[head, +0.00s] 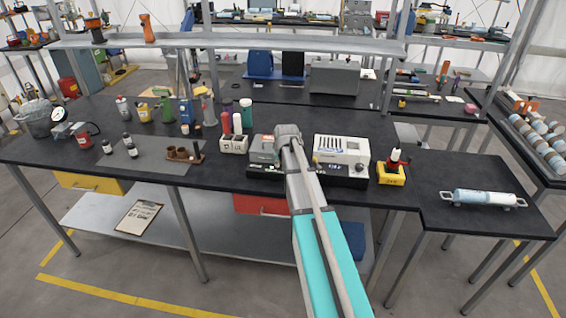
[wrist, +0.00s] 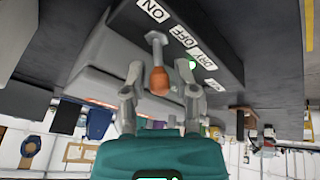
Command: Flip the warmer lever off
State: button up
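The warmer lever (wrist: 156,50) shows in the wrist view as a grey metal stem with an orange-brown knob (wrist: 158,82). It stands out from the black front panel (wrist: 120,22), which carries white labels, among them ON, OFF and DRY. The stem's base lies near ON and OFF; I cannot tell which setting it is at. My gripper (wrist: 162,78) is open, its two grey fingers on either side of the knob, with gaps visible. In the head view my arm covers part of the grey, black-based unit (head: 262,152); the lever and fingers are not discernible there.
In the head view a white box unit (head: 342,152) stands right of my arm, and a yellow block with a red part (head: 391,175) beyond it. A white holder with bottles (head: 233,144) is close on the left. A roller-like tube (head: 485,198) lies far right.

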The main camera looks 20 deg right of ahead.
grip_shut()
jog(key=shift+a, duration=0.1)
jog(key=shift+w+a+f+g+h, duration=0.2)
jog(key=shift+g+h, duration=0.3)
jog(key=shift+h, duration=0.2)
jog(key=shift+o, duration=0.3)
grip_release()
